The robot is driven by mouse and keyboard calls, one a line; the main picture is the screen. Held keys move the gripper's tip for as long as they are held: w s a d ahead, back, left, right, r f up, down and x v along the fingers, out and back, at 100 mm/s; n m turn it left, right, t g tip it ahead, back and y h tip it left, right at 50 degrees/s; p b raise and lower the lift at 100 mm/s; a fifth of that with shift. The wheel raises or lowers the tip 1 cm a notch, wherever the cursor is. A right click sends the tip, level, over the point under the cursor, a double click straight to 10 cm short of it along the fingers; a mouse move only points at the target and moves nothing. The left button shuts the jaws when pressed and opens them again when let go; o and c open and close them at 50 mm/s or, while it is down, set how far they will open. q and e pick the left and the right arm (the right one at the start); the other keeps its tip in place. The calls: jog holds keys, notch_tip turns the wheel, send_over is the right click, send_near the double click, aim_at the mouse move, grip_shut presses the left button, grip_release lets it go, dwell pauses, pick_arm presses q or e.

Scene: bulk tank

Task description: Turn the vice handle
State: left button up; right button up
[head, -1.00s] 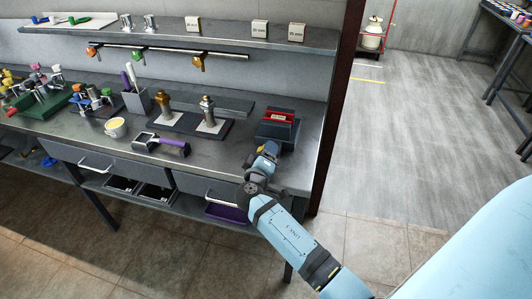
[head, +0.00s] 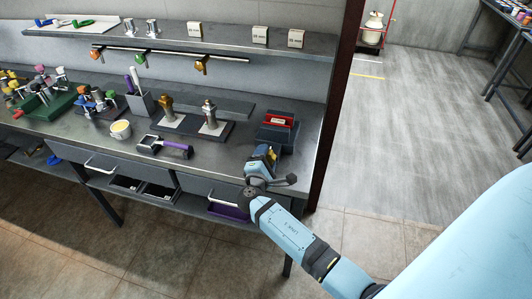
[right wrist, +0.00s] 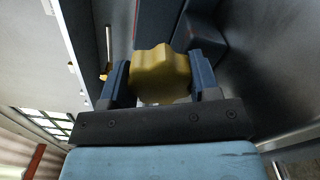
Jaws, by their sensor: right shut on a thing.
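The vice (head: 285,139) sits near the right end of the workbench, a dark block with red-lined jaws around a small pale labelled piece (head: 279,122). Its dark side also shows behind the handle in the right wrist view (right wrist: 205,38). The vice handle is a yellow lobed knob (right wrist: 160,72). My right gripper (head: 268,150) is at the front of the vice, shut on this handle with one blue finger on each side. In the head view the gripper mostly hides the handle. My left gripper is not in view.
Left of the vice, two metal fittings (head: 209,115) stand on pale pads, beside a purple-handled tool (head: 176,150) and a yellow-filled cup (head: 120,130). A shelf (head: 225,41) runs above the bench. A dark post (head: 336,100) rises at its right end.

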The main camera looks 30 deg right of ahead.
jog(key=n+p, duration=0.1)
jog(key=n, duration=0.1)
jog(key=n+p, duration=0.1)
jog(key=shift+r+n, duration=0.3)
jog(key=shift+n, duration=0.1)
jog(key=n+p, duration=0.3)
jog(key=shift+d+n, duration=0.1)
jog(key=shift+n, duration=0.2)
jog(key=n+p, duration=0.3)
jog(key=shift+n, duration=0.3)
jog(key=n+p, duration=0.2)
jog(key=shift+n, duration=0.4)
jog(key=shift+f+n+p, duration=0.1)
jog(key=shift+n+p, duration=0.45)
jog(key=shift+n, duration=0.35)
jog(key=shift+f+n, duration=0.1)
jog(key=shift+n, duration=0.8)
jog(key=n, duration=0.2)
jog(key=shift+d+n+p, duration=0.1)
jog(key=shift+n+p, duration=0.2)
jog(key=shift+n, duration=1.8)
jog(key=n, duration=0.5)
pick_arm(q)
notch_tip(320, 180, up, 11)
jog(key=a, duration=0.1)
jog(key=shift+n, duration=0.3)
pick_arm(e)
jog(key=n, duration=0.4)
jog(key=shift+s+n, duration=0.1)
jog(key=shift+n, duration=0.2)
